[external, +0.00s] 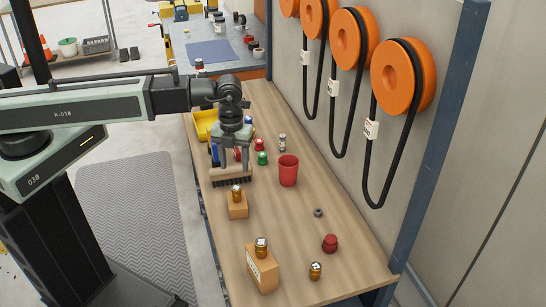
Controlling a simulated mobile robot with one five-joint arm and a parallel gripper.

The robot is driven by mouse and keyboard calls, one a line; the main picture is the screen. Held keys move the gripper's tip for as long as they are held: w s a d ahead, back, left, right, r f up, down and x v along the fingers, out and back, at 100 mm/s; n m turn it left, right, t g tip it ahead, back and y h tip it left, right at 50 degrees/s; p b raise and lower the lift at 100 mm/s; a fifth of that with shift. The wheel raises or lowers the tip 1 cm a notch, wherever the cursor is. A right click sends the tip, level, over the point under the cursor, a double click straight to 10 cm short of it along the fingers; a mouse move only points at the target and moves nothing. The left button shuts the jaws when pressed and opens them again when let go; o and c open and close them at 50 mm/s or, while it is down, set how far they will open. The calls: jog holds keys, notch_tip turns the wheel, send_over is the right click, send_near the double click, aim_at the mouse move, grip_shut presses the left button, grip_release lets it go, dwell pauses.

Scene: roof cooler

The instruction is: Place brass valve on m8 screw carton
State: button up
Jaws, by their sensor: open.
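Three small brass-coloured pieces with pale tops are in the external view. One brass piece (236,193) sits on a small brown carton (238,208), and another brass piece (261,246) stands on a taller brown carton (263,270) with a white label. A third brass piece (315,271) stands on the bench at the front right. I cannot read the label, so I cannot tell which carton is for M8 screws. My gripper (232,165) is open and points down, farther back than both cartons, above or just behind a dark-bristled brush (232,178).
A red cup (288,170) stands right of my gripper. A dark red knob-like piece (330,243) and a grey nut (318,212) lie on the wooden bench (290,220). A yellow bin (206,124) and small bottles are farther back. Orange reels hang on the right wall.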

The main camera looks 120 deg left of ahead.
jog(key=w+d+n, duration=0.2)
jog(key=d+n, duration=0.5)
jog(key=d, duration=1)
jog(key=w+d+n, duration=0.1)
jog(key=d+n, duration=0.7)
jog(key=d, duration=0.9)
jog(key=shift+w, duration=0.35)
